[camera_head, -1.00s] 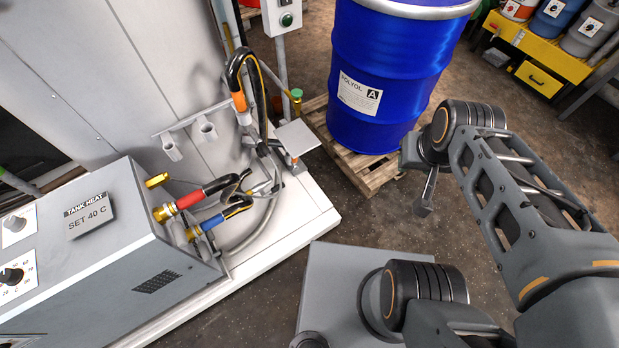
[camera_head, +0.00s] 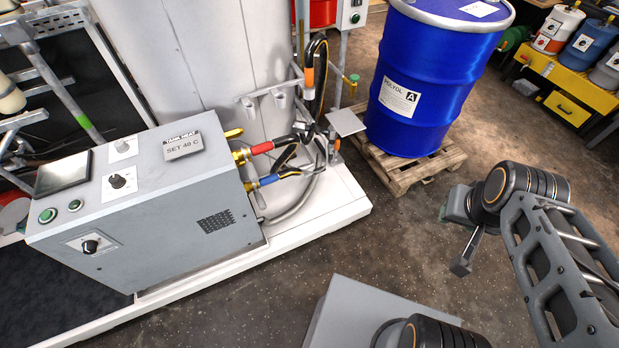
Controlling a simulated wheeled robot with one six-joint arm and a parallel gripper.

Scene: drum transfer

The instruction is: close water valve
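A grey heater box (camera_head: 150,200) marked "TANK HEAT SET 40 C" stands at the left. On its right side are two brass fittings, one with a red-sleeved hose (camera_head: 262,148) and one with a blue-sleeved hose (camera_head: 268,180). A small yellow lever (camera_head: 233,133) sits just above the red one. I cannot tell for sure which part is the water valve. My gripper (camera_head: 462,266) hangs over the floor at the right, well apart from the hoses and box. It is seen edge-on, and its finger gap cannot be made out.
A blue drum (camera_head: 432,85) labelled POLYOL A stands on a wooden pallet (camera_head: 405,172) behind. The box and tank stand on a raised white plinth (camera_head: 335,210). A yellow bench (camera_head: 568,88) with containers is at the far right. Open floor lies between plinth and arm.

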